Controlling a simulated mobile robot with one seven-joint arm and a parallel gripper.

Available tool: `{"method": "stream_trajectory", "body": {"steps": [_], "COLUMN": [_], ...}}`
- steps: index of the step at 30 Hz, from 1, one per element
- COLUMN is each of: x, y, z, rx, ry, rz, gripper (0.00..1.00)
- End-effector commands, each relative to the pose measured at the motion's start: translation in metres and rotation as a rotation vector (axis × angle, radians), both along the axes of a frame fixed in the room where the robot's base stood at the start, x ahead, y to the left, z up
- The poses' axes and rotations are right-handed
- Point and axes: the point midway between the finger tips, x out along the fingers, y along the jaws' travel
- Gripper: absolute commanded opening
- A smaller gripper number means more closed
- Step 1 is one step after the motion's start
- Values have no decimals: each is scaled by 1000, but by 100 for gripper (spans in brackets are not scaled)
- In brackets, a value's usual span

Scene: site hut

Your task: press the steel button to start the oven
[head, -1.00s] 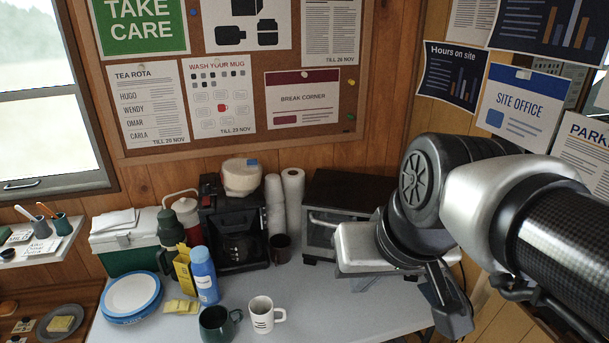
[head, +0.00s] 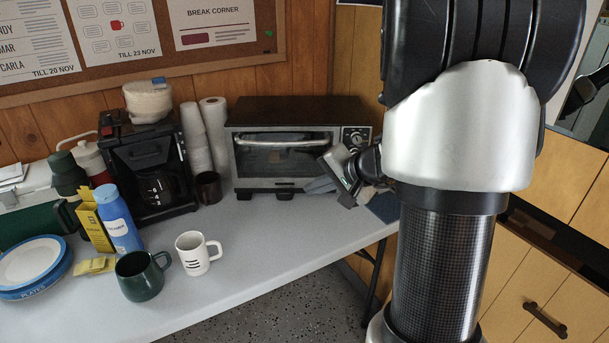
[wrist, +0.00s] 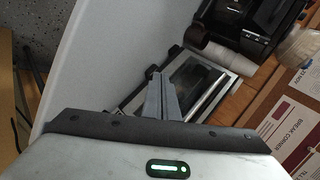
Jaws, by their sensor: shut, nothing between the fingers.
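The oven (head: 280,119) is a dark toaster oven with a steel front, a glass door and a horizontal handle, at the back of the table. Its control panel (head: 356,135) on the right shows a round dial; the lower part is hidden behind my arm. I cannot make out the steel button. My gripper (head: 318,186) is shut and empty, low in front of the right part of the oven. In the wrist view the closed fingers (wrist: 157,76) overlap the oven (wrist: 204,99), which appears tilted; whether they touch it is unclear.
A white mug (head: 198,253) and a green mug (head: 142,276) are nearer. The table (head: 275,240) is clear before the oven.

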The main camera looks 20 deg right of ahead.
Motion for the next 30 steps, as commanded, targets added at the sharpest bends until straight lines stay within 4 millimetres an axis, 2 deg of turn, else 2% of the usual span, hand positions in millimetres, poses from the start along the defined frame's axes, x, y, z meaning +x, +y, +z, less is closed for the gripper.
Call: {"method": "stream_trajectory", "body": {"steps": [1, 3, 9, 12, 18, 30], "x": [5, 10, 15, 14, 12, 12], "y": [-19, -43, -102, -123, -143, -145], "z": [-30, -54, -115, -135, -153, -153], "rx": [9, 15, 19, 17, 14, 13], "ry": [5, 4, 7, 11, 14, 13], "rz": [-50, -115, -271, -325, -377, -381], "gripper": [0, 0, 0, 0, 0, 0]}}
